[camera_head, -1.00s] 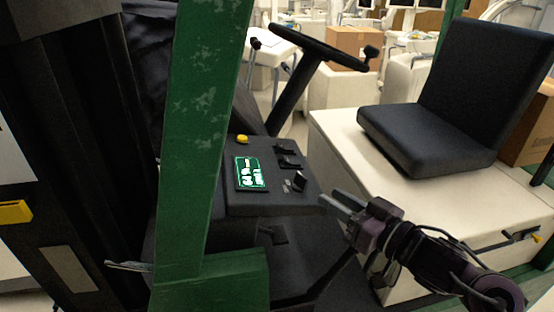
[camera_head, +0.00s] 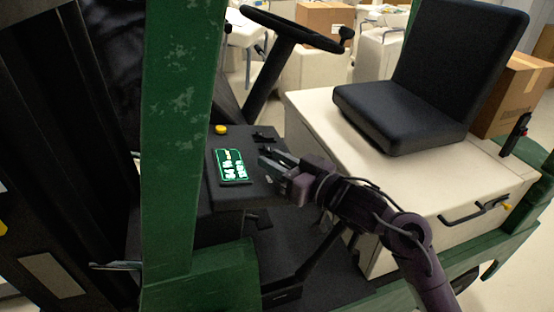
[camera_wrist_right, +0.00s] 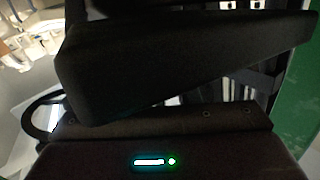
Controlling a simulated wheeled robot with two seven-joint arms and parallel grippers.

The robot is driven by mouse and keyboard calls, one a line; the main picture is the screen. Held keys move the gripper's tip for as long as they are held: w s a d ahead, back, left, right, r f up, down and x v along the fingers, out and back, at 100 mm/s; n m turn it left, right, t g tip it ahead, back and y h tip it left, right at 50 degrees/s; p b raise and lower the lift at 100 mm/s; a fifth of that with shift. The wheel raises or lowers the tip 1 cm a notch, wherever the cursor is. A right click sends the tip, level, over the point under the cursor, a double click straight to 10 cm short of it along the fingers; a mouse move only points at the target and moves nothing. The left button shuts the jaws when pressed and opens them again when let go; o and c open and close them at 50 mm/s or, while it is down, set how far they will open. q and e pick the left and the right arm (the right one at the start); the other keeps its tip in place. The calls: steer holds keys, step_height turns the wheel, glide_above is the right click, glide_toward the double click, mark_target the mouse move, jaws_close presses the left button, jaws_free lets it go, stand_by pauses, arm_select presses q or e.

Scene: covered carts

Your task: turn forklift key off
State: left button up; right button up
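The forklift's dark control panel (camera_head: 222,200) carries a lit green and white display (camera_head: 231,167), a yellow button (camera_head: 221,129) and black switches (camera_head: 265,137). My right gripper (camera_head: 268,159) reaches over the panel's right part from the right, just beside the display. Its two fingers show apart, but I cannot tell whether they grip anything. The key is hidden, apparently behind the gripper. In the right wrist view a large dark block (camera_wrist_right: 170,60) fills the upper middle, and I cannot tell what it is. My left gripper is not in view.
The steering wheel (camera_head: 290,28) stands behind the panel. A green post (camera_head: 180,140) rises left of it. The black seat (camera_head: 430,80) sits on a pale base (camera_head: 425,190) at the right. Cardboard boxes (camera_head: 515,95) stand behind the seat.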

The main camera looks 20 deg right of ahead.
jaws_close()
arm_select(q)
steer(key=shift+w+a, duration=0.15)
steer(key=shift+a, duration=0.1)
